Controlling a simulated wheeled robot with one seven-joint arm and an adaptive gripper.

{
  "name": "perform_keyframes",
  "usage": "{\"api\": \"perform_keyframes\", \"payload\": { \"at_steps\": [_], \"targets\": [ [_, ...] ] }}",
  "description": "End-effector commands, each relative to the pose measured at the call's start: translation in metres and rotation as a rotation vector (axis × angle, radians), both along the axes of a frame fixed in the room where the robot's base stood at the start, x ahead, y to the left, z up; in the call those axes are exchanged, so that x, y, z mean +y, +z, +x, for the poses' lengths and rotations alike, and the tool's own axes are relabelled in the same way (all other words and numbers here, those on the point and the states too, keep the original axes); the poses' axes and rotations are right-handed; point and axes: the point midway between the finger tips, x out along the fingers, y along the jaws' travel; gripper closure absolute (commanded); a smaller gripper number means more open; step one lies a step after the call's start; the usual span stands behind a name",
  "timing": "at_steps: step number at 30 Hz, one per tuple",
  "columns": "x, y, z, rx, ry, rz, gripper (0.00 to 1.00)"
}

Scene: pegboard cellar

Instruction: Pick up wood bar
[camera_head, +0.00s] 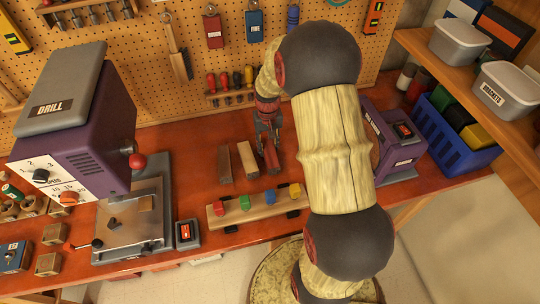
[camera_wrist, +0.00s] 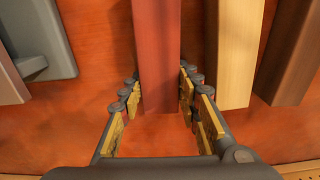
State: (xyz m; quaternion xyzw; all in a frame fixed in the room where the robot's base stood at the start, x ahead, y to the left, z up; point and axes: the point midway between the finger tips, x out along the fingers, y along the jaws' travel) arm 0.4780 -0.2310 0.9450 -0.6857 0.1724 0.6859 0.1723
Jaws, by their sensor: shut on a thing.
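A reddish-brown wood bar (camera_wrist: 157,50) lies lengthwise between the two fingers of my gripper (camera_wrist: 159,82) in the wrist view, its near end between the pads. In the head view this bar (camera_head: 272,158) is the rightmost of three on the red workbench (camera_head: 190,150), and my gripper (camera_head: 268,136) reaches down over its far end. My gripper is shut on this bar, which still appears at bench level. A pale bar (camera_wrist: 240,50) lies close beside it, and a brown bar (camera_wrist: 293,55) lies beyond the pale one.
A wooden rail with coloured blocks (camera_head: 258,206) lies in front of the bars. A drill press (camera_head: 75,130) stands left and a purple machine (camera_head: 395,140) right. A blue crate (camera_head: 447,140) is at far right. The pegboard (camera_head: 150,60) with hanging tools rises behind.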

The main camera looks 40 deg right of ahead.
Motion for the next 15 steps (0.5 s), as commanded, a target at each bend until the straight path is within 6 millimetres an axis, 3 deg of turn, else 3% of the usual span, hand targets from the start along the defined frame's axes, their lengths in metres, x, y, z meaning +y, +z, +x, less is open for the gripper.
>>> {"api": "perform_keyframes", "payload": {
  "at_steps": [4, 15],
  "targets": [
    [-0.0001, 0.0003, 0.0002, -0.001, 0.000, 0.000, 0.98],
    [-0.0003, 0.0067, 0.0005, -0.001, 0.000, 0.000, 0.98]
  ]
}}
